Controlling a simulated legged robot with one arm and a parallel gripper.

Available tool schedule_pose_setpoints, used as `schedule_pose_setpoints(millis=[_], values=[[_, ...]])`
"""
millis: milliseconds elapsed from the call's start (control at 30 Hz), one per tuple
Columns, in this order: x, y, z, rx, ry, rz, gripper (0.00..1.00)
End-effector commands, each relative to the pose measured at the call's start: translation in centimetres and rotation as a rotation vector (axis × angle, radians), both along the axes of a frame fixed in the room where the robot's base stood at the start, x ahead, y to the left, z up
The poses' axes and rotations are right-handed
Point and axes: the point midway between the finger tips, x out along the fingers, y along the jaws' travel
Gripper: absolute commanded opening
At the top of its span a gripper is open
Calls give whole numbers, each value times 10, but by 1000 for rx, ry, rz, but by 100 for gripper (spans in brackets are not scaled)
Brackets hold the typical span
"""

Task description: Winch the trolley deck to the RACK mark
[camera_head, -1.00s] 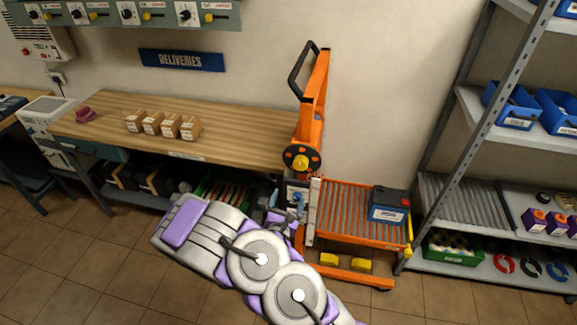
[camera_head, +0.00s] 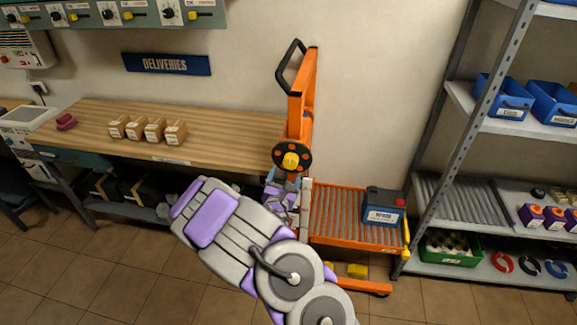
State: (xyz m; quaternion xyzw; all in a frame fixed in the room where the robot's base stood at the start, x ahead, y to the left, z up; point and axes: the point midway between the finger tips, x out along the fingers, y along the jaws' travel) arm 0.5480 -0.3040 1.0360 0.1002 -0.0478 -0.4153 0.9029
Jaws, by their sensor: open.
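The orange trolley (camera_head: 303,105) stands between the workbench and the shelf rack. Its roller deck (camera_head: 342,212) carries a blue battery (camera_head: 383,207) with a dark top and a red cap at the right end. A black winch wheel (camera_head: 291,157) with a yellow hub is on the mast above the deck's left end. My gripper (camera_head: 282,192) is just below the wheel, beside the deck's left end, apart from the wheel. My arm hides part of the gripper, and its fingers are small here. I cannot make out a RACK mark.
The wooden workbench (camera_head: 215,130) is at left with several small boxes (camera_head: 147,130) on it. The shelf rack (camera_head: 432,185) at right has a roller shelf level near the deck. Tiled floor (camera_head: 80,270) is clear at lower left.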

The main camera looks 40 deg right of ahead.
Motion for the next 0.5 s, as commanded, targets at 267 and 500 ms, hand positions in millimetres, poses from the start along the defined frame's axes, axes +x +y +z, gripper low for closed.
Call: schedule_pose_setpoints(millis=[267, 500], values=[[25, -31, -1, 1, -1, -5, 82], [43, -48, 1, -3, -2, -2, 82]])
